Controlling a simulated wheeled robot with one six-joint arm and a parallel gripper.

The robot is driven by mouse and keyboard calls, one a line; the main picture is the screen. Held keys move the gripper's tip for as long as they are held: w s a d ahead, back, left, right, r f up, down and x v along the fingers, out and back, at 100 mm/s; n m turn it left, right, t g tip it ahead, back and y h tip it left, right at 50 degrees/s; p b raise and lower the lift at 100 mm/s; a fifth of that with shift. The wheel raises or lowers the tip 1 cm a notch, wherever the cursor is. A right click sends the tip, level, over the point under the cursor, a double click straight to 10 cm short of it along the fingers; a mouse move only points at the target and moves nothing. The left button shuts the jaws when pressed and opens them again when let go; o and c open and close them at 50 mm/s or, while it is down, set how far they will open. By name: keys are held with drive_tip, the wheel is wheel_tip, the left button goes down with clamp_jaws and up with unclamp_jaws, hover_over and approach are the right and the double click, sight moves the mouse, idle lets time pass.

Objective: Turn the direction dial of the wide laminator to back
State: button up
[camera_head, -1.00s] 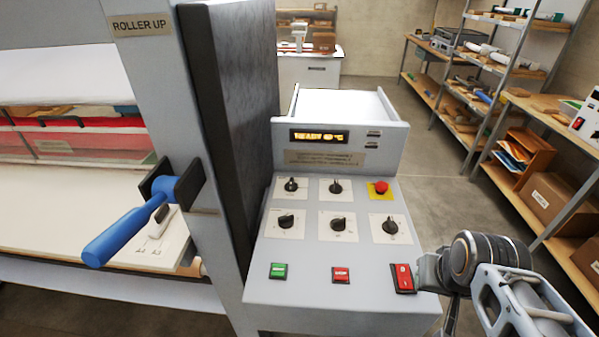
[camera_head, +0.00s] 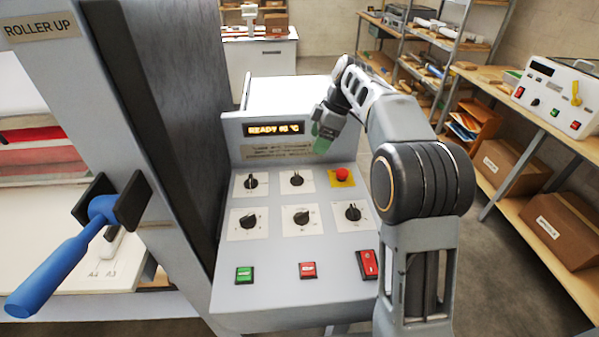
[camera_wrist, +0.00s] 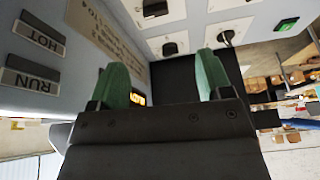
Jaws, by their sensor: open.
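The wide laminator's control panel (camera_head: 280,190) stands in the middle of the head view. It carries several black dials: two in the upper row, an upper left dial (camera_head: 251,182) and an upper middle dial (camera_head: 296,179), and three in the lower row, left (camera_head: 248,221), middle (camera_head: 301,217) and right (camera_head: 353,212). Their labels are too small to read, so I cannot tell which is the direction dial. My gripper (camera_head: 323,138) is above the panel's upper right, near the emergency stop. In the wrist view its green fingertips (camera_wrist: 160,80) are apart with nothing between them.
A red emergency stop (camera_head: 342,174) sits upper right on the panel. Green (camera_head: 244,274), red (camera_head: 307,270) and rocker (camera_head: 368,265) switches line the front. A display (camera_head: 275,129) reads READY. A blue lever (camera_head: 72,252) juts out at left. A smaller machine (camera_head: 558,98) stands on the right shelf.

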sight(297, 178)
drive_tip(key=shift+n, duration=0.5)
drive_tip(key=x, duration=0.4)
drive_tip(key=p+x, duration=0.1)
drive_tip(key=x, duration=0.4)
drive_tip(key=w+x, duration=0.1)
drive_tip(key=x, duration=0.4)
drive_tip(key=shift+a, duration=0.25)
drive_tip(key=c, duration=0.9)
